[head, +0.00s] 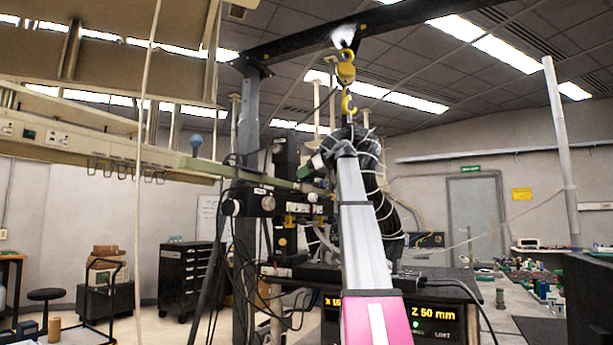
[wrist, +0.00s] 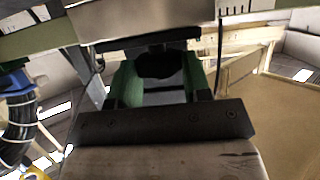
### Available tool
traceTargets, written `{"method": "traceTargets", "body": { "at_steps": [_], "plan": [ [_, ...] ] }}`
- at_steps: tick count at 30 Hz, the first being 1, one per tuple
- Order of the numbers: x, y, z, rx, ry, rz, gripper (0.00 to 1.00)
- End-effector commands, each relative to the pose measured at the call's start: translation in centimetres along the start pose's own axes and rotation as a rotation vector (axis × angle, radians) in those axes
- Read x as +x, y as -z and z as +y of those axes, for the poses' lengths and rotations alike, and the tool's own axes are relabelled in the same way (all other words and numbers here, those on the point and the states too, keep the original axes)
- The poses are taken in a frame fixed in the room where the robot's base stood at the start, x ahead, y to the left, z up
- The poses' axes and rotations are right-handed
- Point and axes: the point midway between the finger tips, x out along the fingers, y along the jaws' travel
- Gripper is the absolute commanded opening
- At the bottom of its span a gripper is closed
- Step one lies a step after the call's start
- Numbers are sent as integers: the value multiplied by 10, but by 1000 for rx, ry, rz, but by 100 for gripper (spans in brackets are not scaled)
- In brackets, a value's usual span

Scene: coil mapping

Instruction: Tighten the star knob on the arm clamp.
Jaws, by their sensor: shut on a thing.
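My gripper (wrist: 158,76) shows in the wrist view with two green fingers shut around a dark knob (wrist: 164,64), which looks like the star knob. The knob sits just under a dark block beneath a pale horizontal bar (wrist: 150,18); I cannot tell its lobes or how tight it is. In the head view my gripper (head: 317,166) is small, at the far end of my silver and pink arm, beside the long horizontal beam (head: 250,176) and the dark upright stand. The knob and clamp details are not clear there.
A yellow crane hook (head: 346,76) hangs close above my arm. A black, cable-wrapped coil shape (head: 372,170) stands behind it. A lit display (head: 433,313) reads "Z 50 mm". A bench with small parts (head: 540,290) is at right; a black drawer cabinet (head: 188,278) stands left.

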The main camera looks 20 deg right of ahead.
Motion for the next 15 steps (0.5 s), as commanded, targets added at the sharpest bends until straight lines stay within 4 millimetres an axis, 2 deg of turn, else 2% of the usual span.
{"method": "traceTargets", "body": {
  "at_steps": [15],
  "plan": [
    [2,0,-11,185,-450,1,21]
  ]
}}
